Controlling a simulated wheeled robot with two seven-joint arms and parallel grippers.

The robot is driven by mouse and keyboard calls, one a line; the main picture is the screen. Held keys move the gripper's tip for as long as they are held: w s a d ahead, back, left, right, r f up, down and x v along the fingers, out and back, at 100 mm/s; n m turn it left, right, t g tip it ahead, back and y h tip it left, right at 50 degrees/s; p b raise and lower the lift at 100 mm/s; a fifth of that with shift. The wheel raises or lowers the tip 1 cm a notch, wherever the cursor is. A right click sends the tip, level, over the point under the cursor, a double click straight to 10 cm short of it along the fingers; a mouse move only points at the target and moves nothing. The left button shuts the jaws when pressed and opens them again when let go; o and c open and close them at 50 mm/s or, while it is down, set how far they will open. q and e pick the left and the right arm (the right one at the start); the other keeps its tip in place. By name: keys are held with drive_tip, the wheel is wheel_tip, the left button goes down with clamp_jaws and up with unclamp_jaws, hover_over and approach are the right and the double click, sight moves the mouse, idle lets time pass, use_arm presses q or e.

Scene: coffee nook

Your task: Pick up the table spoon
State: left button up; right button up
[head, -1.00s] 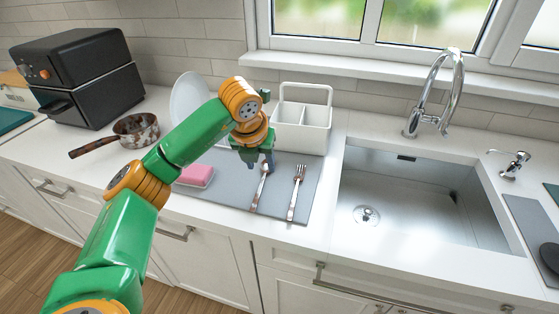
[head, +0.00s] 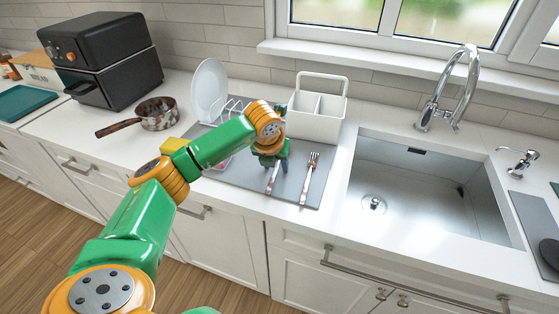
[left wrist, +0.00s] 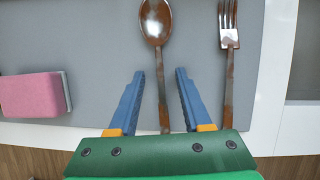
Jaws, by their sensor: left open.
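The table spoon (left wrist: 157,24) lies on the grey mat (left wrist: 95,35), with its bowl away from me and its brown handle toward me. My left gripper (left wrist: 158,78) is open in the left wrist view, with one blue finger on each side of the spoon's handle. I cannot tell how far above the mat the fingers are. In the head view the left gripper (head: 272,163) is over the spoon (head: 272,181) and hides part of it. A fork (left wrist: 228,40) lies to the right of the spoon. My right gripper is not in view.
A pink sponge (left wrist: 32,94) lies left of the spoon. A white caddy (head: 316,125), a dish rack with a plate (head: 209,88) and a pan (head: 157,114) stand behind and left. The sink (head: 425,190) is at the right.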

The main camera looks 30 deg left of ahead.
use_arm(q)
clamp_jaws()
